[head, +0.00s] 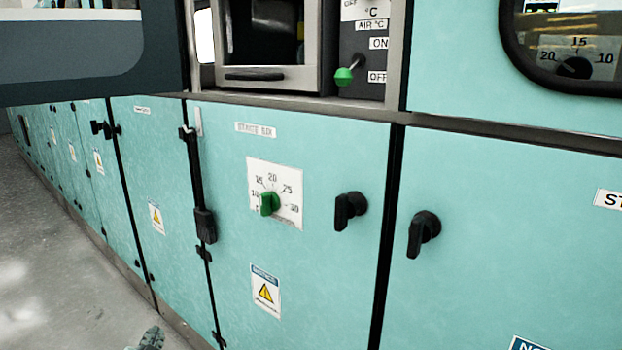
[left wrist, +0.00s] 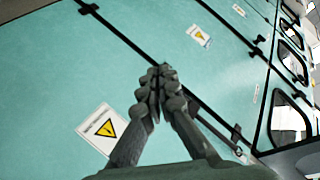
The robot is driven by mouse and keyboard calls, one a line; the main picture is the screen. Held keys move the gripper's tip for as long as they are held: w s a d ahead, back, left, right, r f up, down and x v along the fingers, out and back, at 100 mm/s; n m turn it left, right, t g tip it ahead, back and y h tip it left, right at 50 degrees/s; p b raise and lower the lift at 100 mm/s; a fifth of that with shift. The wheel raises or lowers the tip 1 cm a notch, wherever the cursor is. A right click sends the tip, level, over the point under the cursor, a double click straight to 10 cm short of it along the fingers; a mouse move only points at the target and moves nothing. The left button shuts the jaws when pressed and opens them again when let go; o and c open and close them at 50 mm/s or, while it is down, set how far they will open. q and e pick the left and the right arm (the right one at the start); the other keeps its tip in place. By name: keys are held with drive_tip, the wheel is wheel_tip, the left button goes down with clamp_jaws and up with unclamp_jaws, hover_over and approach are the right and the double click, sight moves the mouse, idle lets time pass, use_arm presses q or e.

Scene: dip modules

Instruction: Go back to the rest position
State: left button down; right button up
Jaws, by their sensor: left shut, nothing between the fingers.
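My left gripper (left wrist: 158,78) is shut and empty in the left wrist view, its two fingers meeting at the tips in front of teal cabinet panels. In the head view only a small grey tip of it (head: 151,338) shows at the bottom edge, low and left of the panel with the green dial. I cannot tell how far its tips are from the panels. My right gripper is in neither view.
A teal cabinet door (head: 330,270) carries a green dial knob (head: 269,203) and a black handle (head: 349,210). Another black handle (head: 423,233) is to the right. A green-tipped switch lever (head: 345,76) sits above. Grey floor (head: 50,270) is clear at the left.

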use_arm(q)
drive_tip(key=s+d+f+n+g+h, duration=0.1)
drive_tip(key=s+f+g, duration=0.4)
drive_tip(key=s+f, duration=0.5)
drive_tip(key=s+d+f+n+g+h+p, duration=0.1)
drive_tip(key=s+f+g, duration=0.4)
drive_tip(key=s+f, duration=0.6)
drive_tip(key=s+d+n, duration=0.1)
drive_tip(key=s+d, duration=0.1)
drive_tip(key=s, duration=0.2)
drive_tip(key=shift+s+g+h, duration=0.25)
drive_tip(key=shift+g+h, duration=0.05)
drive_tip(key=shift+h, duration=0.1)
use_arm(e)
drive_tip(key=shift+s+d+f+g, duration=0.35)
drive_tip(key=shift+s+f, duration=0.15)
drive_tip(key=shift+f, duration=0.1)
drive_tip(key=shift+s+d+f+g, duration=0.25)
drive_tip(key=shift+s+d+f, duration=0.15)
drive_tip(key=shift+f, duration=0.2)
use_arm(q)
drive_tip(key=shift+d, duration=0.1)
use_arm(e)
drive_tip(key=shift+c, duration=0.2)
